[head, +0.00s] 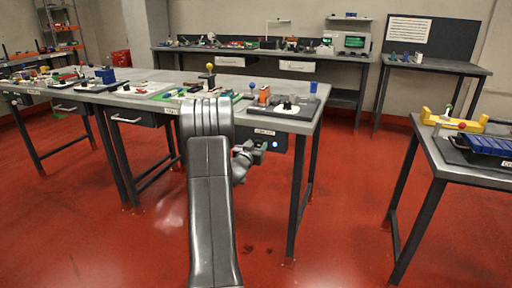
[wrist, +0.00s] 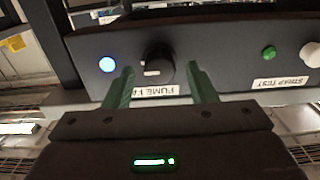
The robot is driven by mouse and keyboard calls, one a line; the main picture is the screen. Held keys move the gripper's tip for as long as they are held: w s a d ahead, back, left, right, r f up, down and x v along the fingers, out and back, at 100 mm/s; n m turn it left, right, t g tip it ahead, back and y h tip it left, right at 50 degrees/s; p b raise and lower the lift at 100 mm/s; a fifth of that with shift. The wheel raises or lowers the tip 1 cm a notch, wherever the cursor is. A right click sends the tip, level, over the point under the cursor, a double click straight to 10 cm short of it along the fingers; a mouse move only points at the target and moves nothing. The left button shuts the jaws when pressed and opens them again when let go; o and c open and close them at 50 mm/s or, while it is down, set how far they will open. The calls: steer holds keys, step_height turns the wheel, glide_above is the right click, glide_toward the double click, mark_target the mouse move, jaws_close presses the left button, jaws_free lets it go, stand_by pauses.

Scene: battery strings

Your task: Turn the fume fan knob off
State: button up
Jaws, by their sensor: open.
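The fume fan knob (wrist: 157,64) is a round black knob with a white mark on a dark panel in the wrist view. A white label (wrist: 155,90) reading "FUME F…" sits under it, partly covered by a finger. My gripper (wrist: 160,80) is open, with its two green fingers on either side of the knob's lower part; I cannot tell whether they touch it. A blue-white lit lamp (wrist: 107,64) is left of the knob. In the head view my gripper (head: 262,147) is in front of the dark panel (head: 268,140) under the table's front edge; the knob is hidden there.
The middle table (head: 290,118) carries many small items. Another table (head: 440,160) stands at right. The red floor (head: 340,200) between them is clear.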

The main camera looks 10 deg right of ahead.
steer(key=c, duration=1)
steer(key=shift+o, duration=0.2)
steer(key=shift+f, duration=0.1)
steer(key=m+b, duration=0.3)
steer(key=shift+d+f, duration=0.1)
steer(key=m+b, duration=0.4)
steer(key=m, duration=0.1)
steer(key=shift+f, duration=0.1)
steer(key=m+b, duration=0.4)
steer(key=m, duration=0.1)
steer(key=shift+d+m, duration=0.1)
steer(key=shift+m, duration=0.3)
steer(key=shift+m+b, duration=1.55)
steer(key=shift+m, duration=0.45)
